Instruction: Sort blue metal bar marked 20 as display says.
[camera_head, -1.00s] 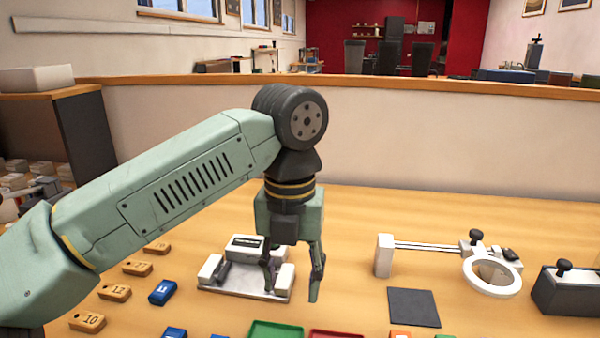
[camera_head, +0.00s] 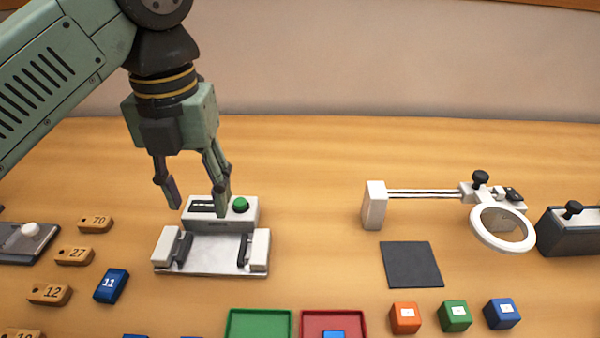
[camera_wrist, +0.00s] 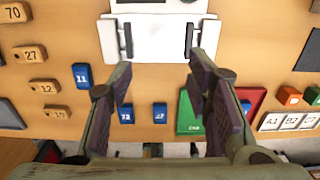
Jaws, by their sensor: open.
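My gripper (camera_head: 198,206) is open and empty, pointing down above the rear of the white marking device; its fingers also frame the device in the wrist view (camera_wrist: 160,72). The device (camera_head: 212,256) has a dark display strip (camera_head: 202,206), a green button (camera_head: 240,205) and an empty clamp bed between two dark jaws. The display text is too small to read. I cannot tell which bar is marked 20. A blue bar (camera_head: 334,335) lies in the red tray (camera_head: 303,320), its mark unseen. A blue bar marked 11 (camera_head: 111,286) lies left. The green tray (camera_head: 235,315) looks empty.
Two more blue bars (camera_wrist: 126,115) lie near the front, their numbers unclear. Wooden tags (camera_head: 74,257) line the left. A ring magnifier (camera_head: 503,229), dark pad (camera_head: 411,265) and orange, green and blue cubes (camera_head: 405,318) stand right. The back table is clear.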

